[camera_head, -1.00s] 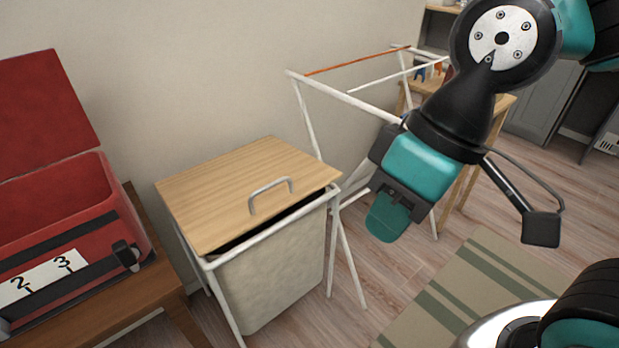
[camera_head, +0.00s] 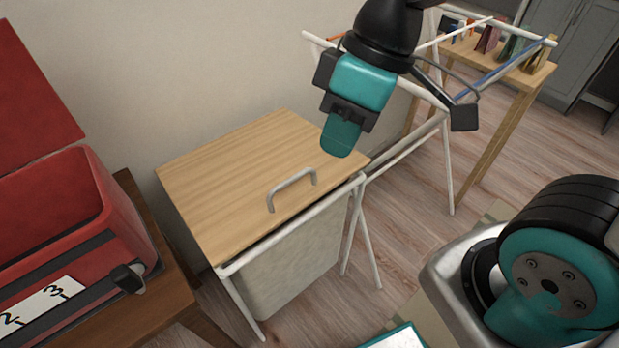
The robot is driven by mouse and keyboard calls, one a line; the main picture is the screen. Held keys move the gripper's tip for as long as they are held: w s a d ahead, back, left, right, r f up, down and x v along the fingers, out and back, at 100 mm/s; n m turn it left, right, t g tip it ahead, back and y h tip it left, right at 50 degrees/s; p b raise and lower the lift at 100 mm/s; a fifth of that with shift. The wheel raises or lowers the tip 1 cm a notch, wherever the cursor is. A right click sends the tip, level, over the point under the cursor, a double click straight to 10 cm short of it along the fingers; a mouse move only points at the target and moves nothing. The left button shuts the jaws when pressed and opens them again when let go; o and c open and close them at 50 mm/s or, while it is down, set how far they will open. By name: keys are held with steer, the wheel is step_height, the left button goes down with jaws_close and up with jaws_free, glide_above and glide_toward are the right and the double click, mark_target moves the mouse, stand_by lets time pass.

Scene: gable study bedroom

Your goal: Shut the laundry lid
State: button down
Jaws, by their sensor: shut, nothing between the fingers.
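The laundry hamper has a wooden lid (camera_head: 235,175) with a grey handle (camera_head: 291,187) near its front edge. The lid lies almost flat, with a narrow dark gap along its front edge above the white frame. A beige cloth bag (camera_head: 298,262) hangs below in the frame. My gripper (camera_head: 340,140) is shut and empty. It appears over the right part of the lid, to the right of and beyond the handle in the picture. I cannot tell whether its fingertips touch the lid.
A red box (camera_head: 60,205) with its lid raised stands on a wooden table (camera_head: 165,285) at left. A white drying rack (camera_head: 448,165) stands to the right of the hamper. Behind it is a small wooden table (camera_head: 535,78) holding several coloured items. Wood floor shows at right.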

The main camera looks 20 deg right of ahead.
steer(key=w+d+f+n, duration=0.2)
steer(key=w+f+n, duration=0.1)
steer(key=w, duration=0.3)
steer(key=w+d+f+n, duration=0.2)
steer(key=w+f+n, duration=0.1)
steer(key=w+n, duration=0.15)
steer(key=n+g+h+p, duration=0.1)
steer(key=n, duration=0.4)
glide_toward(319, 190)
steer(key=x, duration=0.6)
steer(key=shift+a, duration=0.15)
steer(key=shift+f, duration=0.4)
